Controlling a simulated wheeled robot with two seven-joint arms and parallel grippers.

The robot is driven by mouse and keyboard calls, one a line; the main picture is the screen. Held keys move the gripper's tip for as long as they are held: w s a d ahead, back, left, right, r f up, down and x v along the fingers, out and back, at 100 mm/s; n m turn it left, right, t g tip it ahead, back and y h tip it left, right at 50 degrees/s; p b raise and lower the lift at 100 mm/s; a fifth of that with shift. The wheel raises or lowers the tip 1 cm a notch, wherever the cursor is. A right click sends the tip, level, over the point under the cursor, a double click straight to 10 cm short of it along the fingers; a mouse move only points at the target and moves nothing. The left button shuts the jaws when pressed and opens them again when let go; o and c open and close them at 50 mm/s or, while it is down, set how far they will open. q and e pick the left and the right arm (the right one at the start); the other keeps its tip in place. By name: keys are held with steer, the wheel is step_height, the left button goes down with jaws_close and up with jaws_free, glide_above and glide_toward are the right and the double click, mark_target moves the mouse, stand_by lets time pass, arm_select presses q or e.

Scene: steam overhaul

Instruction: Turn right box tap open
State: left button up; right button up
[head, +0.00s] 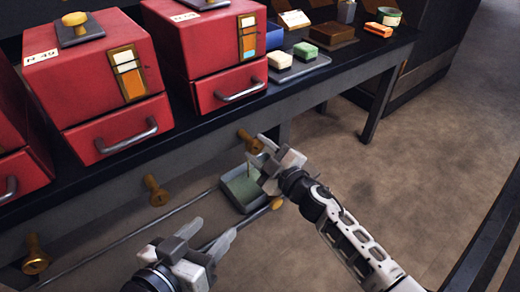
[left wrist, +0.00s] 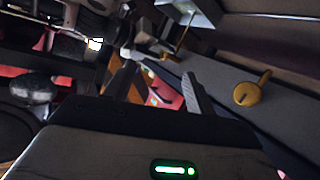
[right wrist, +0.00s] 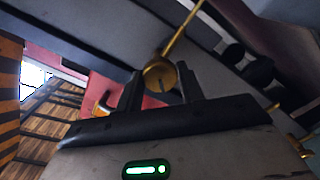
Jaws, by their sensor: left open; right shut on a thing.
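The right box tap (head: 248,140) is a brass fitting on the bench's front rail, below the right red box (head: 213,50). My right gripper (head: 259,155) is at this tap, its fingers partly hiding it. In the right wrist view the tap's round brass body (right wrist: 160,77) sits between the fingertips (right wrist: 160,90), with a thin rod running up from it. My right gripper is shut on the tap. My left gripper (head: 207,237) is open and empty, low in front of the bench. In the left wrist view a brass tap (left wrist: 252,93) stands clear of its fingers.
Two more brass taps, a middle one (head: 155,190) and a left one (head: 36,256), stick out of the rail. Soap-like blocks on a small tray (head: 320,62) sit at the bench's right.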

steer(key=shift+n, duration=1)
steer(key=shift+f+n, duration=0.1)
steer(key=shift+n, duration=0.8)
steer(key=n+b, duration=0.1)
steer(key=n, duration=0.3)
arm_select(q)
steer(key=shift+d+r+t, duration=0.15)
steer(key=shift+r+t, duration=0.15)
steer(key=shift+r, duration=0.05)
arm_select(e)
steer(key=shift+n, duration=0.5)
arm_select(q)
steer(key=shift+w+r, duration=0.2)
arm_select(e)
steer(key=o, duration=1)
arm_select(q)
steer(key=shift+s+f, duration=0.1)
